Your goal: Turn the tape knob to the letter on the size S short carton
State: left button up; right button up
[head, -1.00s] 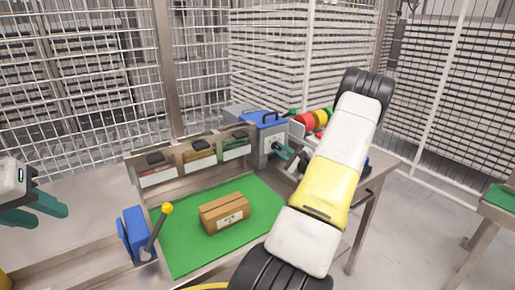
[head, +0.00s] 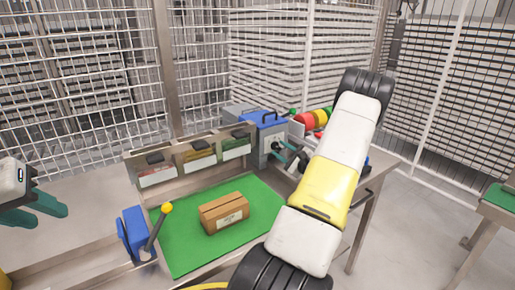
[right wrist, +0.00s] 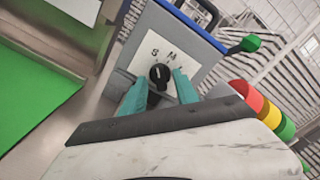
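The brown carton (head: 225,213) lies on the green mat, with a white label whose print is too small to read. The blue and grey tape machine (head: 265,133) stands behind the mat. Its black tape knob (right wrist: 160,74) sits on a white plate marked with letters; S and M can be read above the knob. My right gripper (right wrist: 161,78) is at the plate, its green fingers apart on either side of the knob; small gaps seem to show. It also shows in the head view (head: 287,154), partly hidden by my arm. My left gripper (head: 40,208) is open and empty at the left edge.
Several labelled bins (head: 199,158) stand behind the green mat (head: 185,245). A blue box with a yellow-knobbed lever (head: 158,228) is at the mat's left. Wire fencing encloses the back.

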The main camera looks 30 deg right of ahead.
jog(key=s, duration=0.7)
jog(key=shift+s+d, duration=0.35)
jog(key=shift+s, duration=0.1)
